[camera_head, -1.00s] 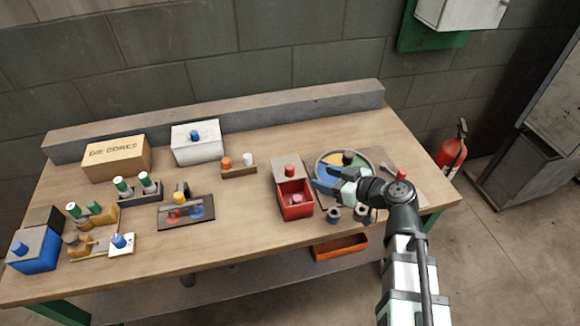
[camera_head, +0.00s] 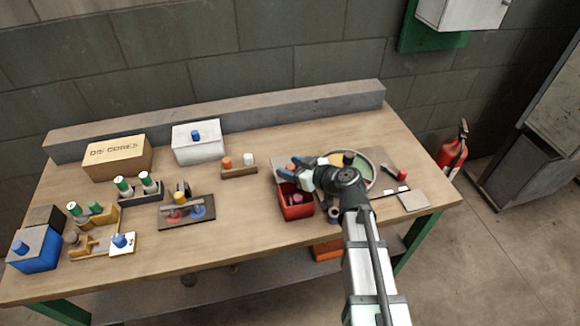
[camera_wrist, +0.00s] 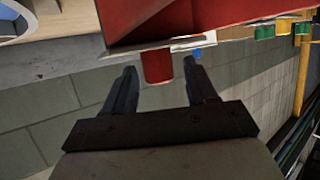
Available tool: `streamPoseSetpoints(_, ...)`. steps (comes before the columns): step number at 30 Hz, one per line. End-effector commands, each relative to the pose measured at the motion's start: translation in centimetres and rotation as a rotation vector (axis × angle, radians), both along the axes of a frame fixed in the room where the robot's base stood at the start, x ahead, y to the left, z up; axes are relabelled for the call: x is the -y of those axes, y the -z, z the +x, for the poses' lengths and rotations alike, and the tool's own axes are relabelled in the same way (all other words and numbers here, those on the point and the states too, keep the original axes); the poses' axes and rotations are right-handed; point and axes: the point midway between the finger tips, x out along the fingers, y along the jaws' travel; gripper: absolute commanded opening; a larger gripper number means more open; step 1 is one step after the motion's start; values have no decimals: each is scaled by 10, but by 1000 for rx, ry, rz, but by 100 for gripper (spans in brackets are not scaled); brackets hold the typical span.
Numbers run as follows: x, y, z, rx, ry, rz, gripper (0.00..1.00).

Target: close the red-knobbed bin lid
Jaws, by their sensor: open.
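The red bin (camera_head: 297,212) stands on the bench right of centre. Its front part is open, and a small object shows inside. Its grey lid (camera_head: 278,166) lies toward the back of the bin, mostly hidden by my gripper. The lid's red knob (camera_head: 290,167) is partly hidden by my fingers. My gripper (camera_head: 291,168) is open at the knob. In the wrist view, the red knob (camera_wrist: 157,66) shows between the two open fingertips, with a gap on each side. The red bin wall (camera_wrist: 190,14) fills the top of that view.
A round tray with coloured sections (camera_head: 367,168) lies under my wrist, right of the bin. A block with an orange and a white peg (camera_head: 239,172) stands to the left. A white box (camera_head: 197,150) stands behind. The bench between the bin and the left-hand fixtures is clear.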

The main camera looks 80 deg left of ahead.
Motion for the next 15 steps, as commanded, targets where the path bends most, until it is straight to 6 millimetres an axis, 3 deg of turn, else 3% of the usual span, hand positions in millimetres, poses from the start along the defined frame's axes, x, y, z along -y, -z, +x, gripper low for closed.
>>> streamPoseSetpoints(14,-7,4,-5,0,1,0,57)
streamPoseSetpoints(15,-7,4,-5,0,1,0,53)
